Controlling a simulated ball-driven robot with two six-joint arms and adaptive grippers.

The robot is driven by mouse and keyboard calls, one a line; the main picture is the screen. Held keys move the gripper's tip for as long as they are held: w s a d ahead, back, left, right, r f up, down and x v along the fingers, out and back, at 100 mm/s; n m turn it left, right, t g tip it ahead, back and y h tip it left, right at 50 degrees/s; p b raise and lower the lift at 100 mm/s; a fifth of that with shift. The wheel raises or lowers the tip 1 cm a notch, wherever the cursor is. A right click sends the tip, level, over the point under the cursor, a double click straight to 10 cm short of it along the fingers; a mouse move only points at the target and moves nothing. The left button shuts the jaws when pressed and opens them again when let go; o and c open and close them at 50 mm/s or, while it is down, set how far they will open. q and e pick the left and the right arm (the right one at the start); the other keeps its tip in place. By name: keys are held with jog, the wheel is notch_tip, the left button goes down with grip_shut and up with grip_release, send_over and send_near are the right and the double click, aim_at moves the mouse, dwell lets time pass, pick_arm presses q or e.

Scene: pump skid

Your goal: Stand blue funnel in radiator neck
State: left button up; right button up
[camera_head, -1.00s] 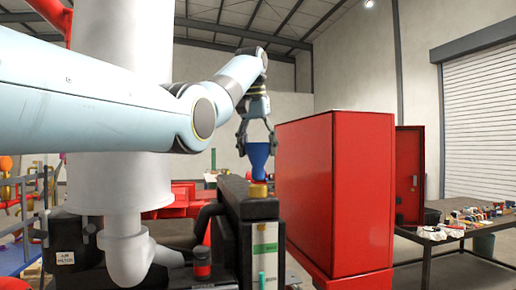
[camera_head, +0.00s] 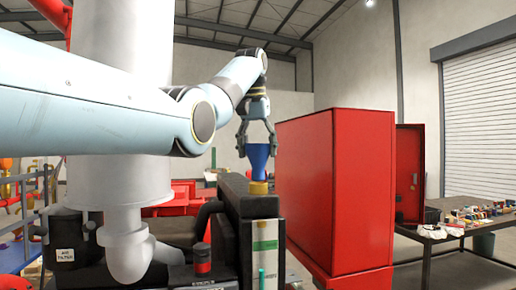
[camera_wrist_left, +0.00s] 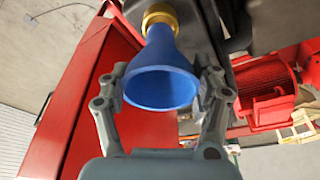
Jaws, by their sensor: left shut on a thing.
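The blue funnel (camera_head: 258,160) is upright, wide mouth up, above the brass radiator neck (camera_head: 258,187) on top of the black radiator (camera_head: 240,200). My left gripper (camera_head: 257,147) reaches down from above and is shut on the funnel's wide part. In the left wrist view the funnel (camera_wrist_left: 160,82) sits between the two fingers (camera_wrist_left: 162,90), and its narrow end meets the golden neck (camera_wrist_left: 158,14). The spout's tip is hidden, so how deep it sits in the neck cannot be told. My right gripper does not show.
A tall red cabinet (camera_head: 335,190) stands close to the right of the radiator. A large white vertical pipe (camera_head: 120,100) stands at the left. A table (camera_head: 440,233) with several small items is at the far right.

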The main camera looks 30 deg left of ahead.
pick_arm(q)
jog(key=shift+f, duration=0.55)
jog(key=shift+f+b, duration=0.6)
jog(key=shift+f, duration=0.15)
jog(key=o, duration=1.4)
notch_tip(320, 180, up, 10)
jog(key=shift+f, duration=0.1)
